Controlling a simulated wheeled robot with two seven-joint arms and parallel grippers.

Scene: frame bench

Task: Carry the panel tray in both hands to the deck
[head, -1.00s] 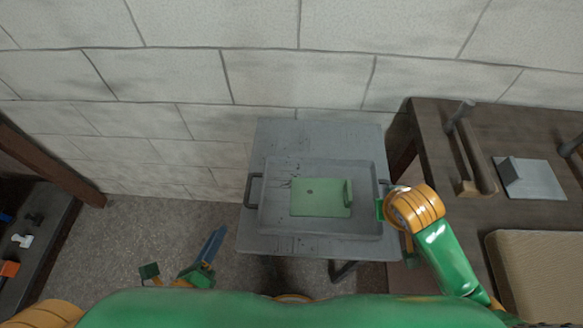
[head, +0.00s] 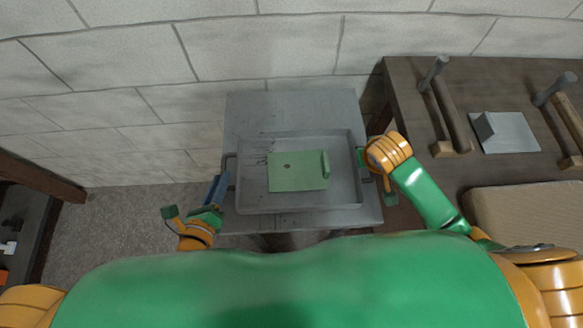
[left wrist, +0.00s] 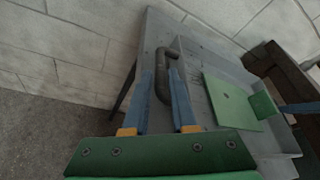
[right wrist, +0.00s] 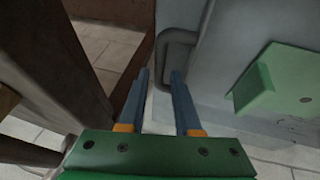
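The grey panel tray (head: 348,200) rests on a small grey table (head: 290,105), with a green panel (head: 298,172) bearing an upright tab lying in it. Dark handles stand at its left and right ends. My left gripper (left wrist: 162,75) is open, with its blue fingers on either side of the left handle (left wrist: 163,88). My right gripper (right wrist: 158,75) is open at the right handle (right wrist: 178,38); whether that handle lies fully between its fingers I cannot tell. Which surface is the deck is not clear.
A dark wooden bench (head: 410,85) stands close on the right, with upright clamp-like fixtures (head: 447,110), a grey bracket (head: 510,132) and a tan padded block (head: 530,215). A block wall (head: 290,45) is behind the table. Floor (head: 120,215) is open to the left.

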